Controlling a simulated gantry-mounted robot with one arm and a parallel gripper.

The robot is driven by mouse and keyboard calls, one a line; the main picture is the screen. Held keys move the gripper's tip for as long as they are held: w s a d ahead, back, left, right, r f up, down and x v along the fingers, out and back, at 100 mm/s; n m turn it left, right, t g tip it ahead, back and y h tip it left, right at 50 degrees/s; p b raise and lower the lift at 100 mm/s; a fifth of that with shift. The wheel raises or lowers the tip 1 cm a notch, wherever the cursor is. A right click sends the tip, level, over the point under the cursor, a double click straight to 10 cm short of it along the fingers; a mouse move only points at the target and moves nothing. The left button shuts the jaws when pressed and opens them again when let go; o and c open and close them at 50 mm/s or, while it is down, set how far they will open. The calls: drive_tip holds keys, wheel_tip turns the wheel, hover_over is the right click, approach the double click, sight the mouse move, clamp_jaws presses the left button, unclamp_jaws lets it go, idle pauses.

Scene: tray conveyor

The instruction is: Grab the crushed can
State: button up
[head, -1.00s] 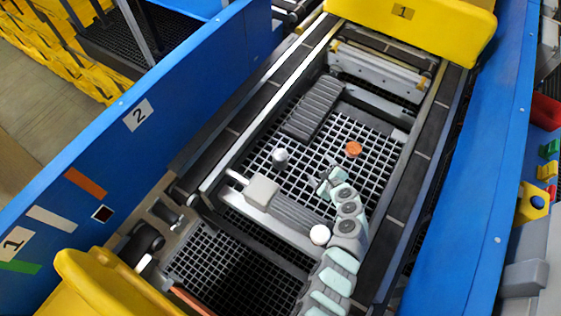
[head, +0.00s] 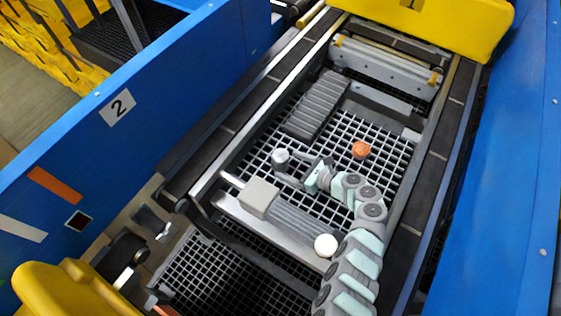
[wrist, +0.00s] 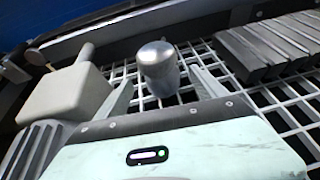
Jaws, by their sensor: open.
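A silver can (head: 280,159) stands on the white grid in the left part of the conveyor bed. In the wrist view the can (wrist: 158,62) is a short, rounded metal cylinder, and I cannot make out clear dents. My gripper (head: 289,170) reaches in from the right, low over the grid. In the wrist view my gripper (wrist: 160,82) is open, with one finger on each side of the can and a visible gap to each. The can's lower front is near the gripper's palm edge.
An orange round object (head: 361,149) lies on the grid to the right. A grey ribbed block (head: 318,105) lies behind the can. A beige box (head: 259,197) with a rod sits in front and left. Blue walls (head: 150,110) flank the conveyor.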

sight(287, 165)
drive_tip(key=b+x, duration=0.1)
drive_tip(key=x, duration=0.1)
drive_tip(key=f+b+x, duration=0.1)
drive_tip(key=x, duration=0.1)
drive_tip(key=shift+w+a+b, duration=0.1)
drive_tip(key=shift+b, duration=0.2)
drive_tip(key=shift+w+a, duration=0.15)
drive_tip(key=c, duration=1.4)
